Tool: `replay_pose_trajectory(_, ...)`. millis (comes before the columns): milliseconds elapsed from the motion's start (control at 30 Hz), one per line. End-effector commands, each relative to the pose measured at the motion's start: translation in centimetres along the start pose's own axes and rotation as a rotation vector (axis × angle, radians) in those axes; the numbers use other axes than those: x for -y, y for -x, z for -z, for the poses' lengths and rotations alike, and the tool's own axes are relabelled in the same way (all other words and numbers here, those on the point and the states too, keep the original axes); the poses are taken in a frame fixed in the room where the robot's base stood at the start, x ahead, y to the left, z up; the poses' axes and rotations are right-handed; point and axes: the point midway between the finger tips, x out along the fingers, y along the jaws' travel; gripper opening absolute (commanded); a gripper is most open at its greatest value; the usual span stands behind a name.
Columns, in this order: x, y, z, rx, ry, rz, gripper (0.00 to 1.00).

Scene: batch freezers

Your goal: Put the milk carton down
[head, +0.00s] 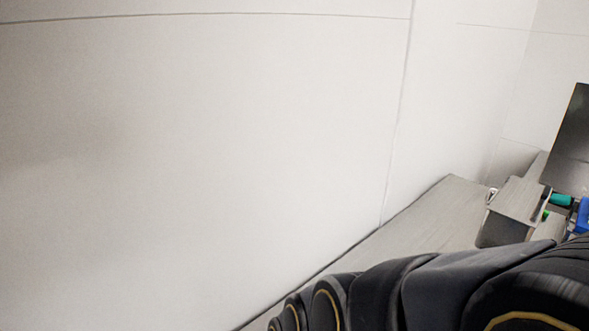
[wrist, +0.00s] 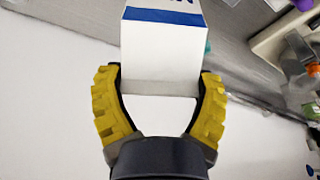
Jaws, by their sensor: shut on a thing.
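The milk carton (wrist: 160,60) is white with a blue band and part of some lettering. It shows in the wrist view at the top middle, and its far end is cut off by the frame. My gripper (wrist: 160,85) has yellow ridged fingers, one on each side of the carton's near end, and is shut on it. I cannot tell whether the carton touches any surface. In the head view neither the carton nor the gripper shows; only my dark arm is seen along the bottom.
In the head view a grey counter (head: 430,215) runs along a pale wall. A grey bin (head: 508,212) with green and blue items beside it stands at the right. The wrist view shows a grey surface (wrist: 60,18) and blurred objects at the upper right.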

Motion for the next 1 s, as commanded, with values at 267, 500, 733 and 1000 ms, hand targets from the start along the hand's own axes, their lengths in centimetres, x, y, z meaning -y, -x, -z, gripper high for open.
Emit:
replay_pose_trajectory(267,-2.3,-2.9,3.1,-0.007,-0.003,0.000,0.38)
replay_pose_trajectory(500,-4.6,-6.2,5.7,-0.008,-0.003,-0.001,0.38)
replay_pose_trajectory(733,-5.9,-9.8,6.9,-0.009,-0.003,-0.002,0.38)
replay_pose_trajectory(1000,-6.6,-11.3,7.5,-0.013,-0.003,-0.004,0.38)
